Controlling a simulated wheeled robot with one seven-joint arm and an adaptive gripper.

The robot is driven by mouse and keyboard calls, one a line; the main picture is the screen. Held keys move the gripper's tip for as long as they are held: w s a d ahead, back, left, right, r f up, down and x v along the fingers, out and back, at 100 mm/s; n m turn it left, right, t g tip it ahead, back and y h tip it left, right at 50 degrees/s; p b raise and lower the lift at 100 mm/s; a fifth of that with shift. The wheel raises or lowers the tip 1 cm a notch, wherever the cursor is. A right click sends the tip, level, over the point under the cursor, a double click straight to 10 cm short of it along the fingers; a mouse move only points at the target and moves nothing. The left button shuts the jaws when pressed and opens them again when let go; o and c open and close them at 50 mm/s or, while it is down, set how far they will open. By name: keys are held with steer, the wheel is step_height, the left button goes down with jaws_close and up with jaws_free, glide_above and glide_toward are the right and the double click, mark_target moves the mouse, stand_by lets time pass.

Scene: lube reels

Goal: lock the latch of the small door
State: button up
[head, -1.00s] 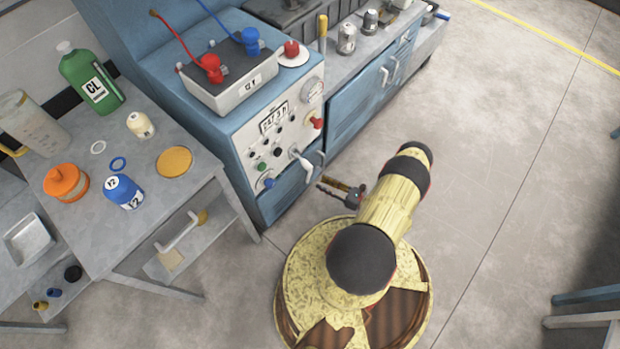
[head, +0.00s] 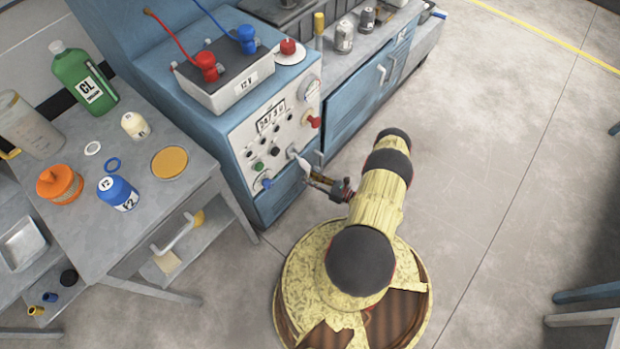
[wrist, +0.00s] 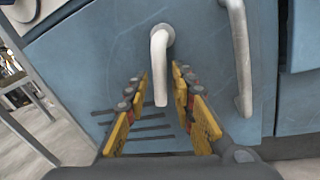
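The small door (wrist: 75,65) is the blue panel filling much of the wrist view, with dark vent slots low on it. It looks closed. Its latch (wrist: 160,62) is a pale lever pivoting at the top and pointing straight down. In the head view, the latch (head: 298,158) shows at the cabinet front, and the small door (head: 274,206) is below the control panel. My gripper (wrist: 160,80) is open, its yellow-padded fingers on either side of the lever's lower part. Contact with the lever is not visible. In the head view, my gripper (head: 318,182) is close to the cabinet front.
A vertical bar handle (wrist: 241,60) stands right of the latch, near my right finger. A control panel (head: 272,130) with knobs is above the door. A grey table (head: 130,215) with bottles stands left. The floor (head: 500,200) to the right is clear.

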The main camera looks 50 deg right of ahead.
jaws_close()
stand_by(0.6)
